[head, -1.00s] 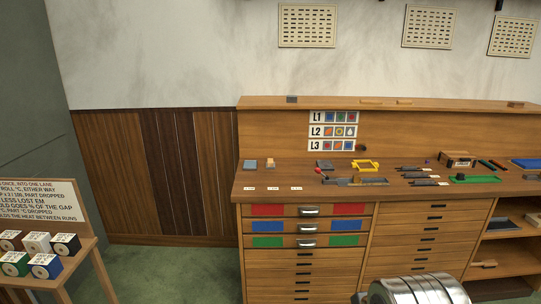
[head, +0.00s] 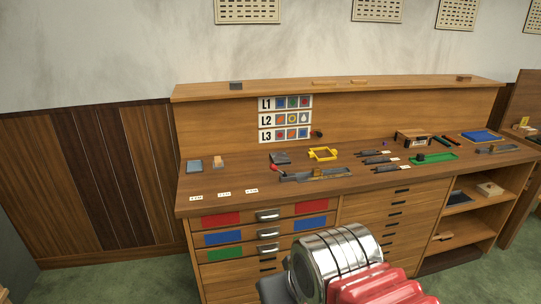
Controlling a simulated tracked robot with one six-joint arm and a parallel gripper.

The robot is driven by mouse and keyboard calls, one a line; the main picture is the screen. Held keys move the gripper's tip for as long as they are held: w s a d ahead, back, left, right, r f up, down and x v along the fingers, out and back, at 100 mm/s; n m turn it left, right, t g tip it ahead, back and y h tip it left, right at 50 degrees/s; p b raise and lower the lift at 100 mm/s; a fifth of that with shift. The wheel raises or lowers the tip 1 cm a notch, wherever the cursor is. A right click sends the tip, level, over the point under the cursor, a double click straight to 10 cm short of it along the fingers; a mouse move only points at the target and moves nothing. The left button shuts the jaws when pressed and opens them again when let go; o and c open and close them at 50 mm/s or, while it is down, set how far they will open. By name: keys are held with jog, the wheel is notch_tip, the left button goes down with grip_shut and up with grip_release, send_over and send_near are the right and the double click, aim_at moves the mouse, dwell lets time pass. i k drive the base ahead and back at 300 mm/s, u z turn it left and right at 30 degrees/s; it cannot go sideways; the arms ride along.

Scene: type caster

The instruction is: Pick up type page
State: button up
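I cannot tell for sure which thing is the type page. On the wooden bench top lie a flat grey-blue block (head: 194,166), a small block with an orange part (head: 217,162) and a dark grey block (head: 280,158). A yellow frame (head: 322,154) lies right of the dark block. A long grey metal tool (head: 316,175) lies in front of them, with a red ball at its left end. My gripper's fingers are not in view. Only my arm's silver cylinder and red part show at the bottom, in front of the bench drawers.
Several dark slim tools (head: 380,160), a green tray (head: 434,158), a wooden box (head: 413,138) and a blue tray (head: 480,136) lie to the right. Three white labels lie along the left front edge. A low raised shelf (head: 350,90) runs along the back. Open shelves stand at lower right.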

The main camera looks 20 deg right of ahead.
aim_at(280, 159)
jog(key=u, duration=0.2)
jog(key=i, duration=1.5)
jog(key=u, duration=0.15)
